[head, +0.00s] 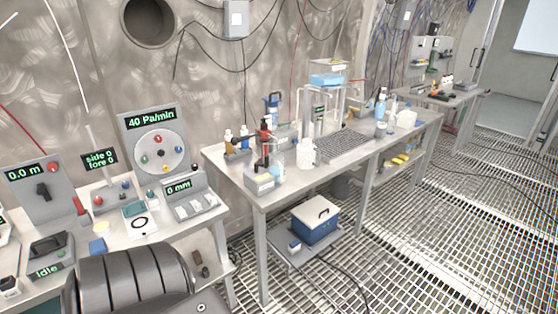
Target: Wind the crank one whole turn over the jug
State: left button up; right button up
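A white jug-like vessel (307,153) stands upright on the middle steel table, near its front edge, left of a grey rack. A clear container (276,157) stands left of it, close to a dark red and black upright device (265,140). I cannot make out for certain which part is the crank; these things are small in the head view. Neither of my grippers shows. A dark ribbed part, probably of my own arm, fills the lower left of the view.
The middle table (258,199) also carries brown bottles (229,139), a grey rack (344,144) and a white frame with a blue tray (327,80). Control panels (155,145) stand at left. Grated floor (440,240) at right is mostly clear, with cables.

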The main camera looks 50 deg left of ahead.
aim_at(266, 158)
jog(key=z, duration=0.15)
jog(key=i, duration=0.85)
jog(key=z, duration=0.05)
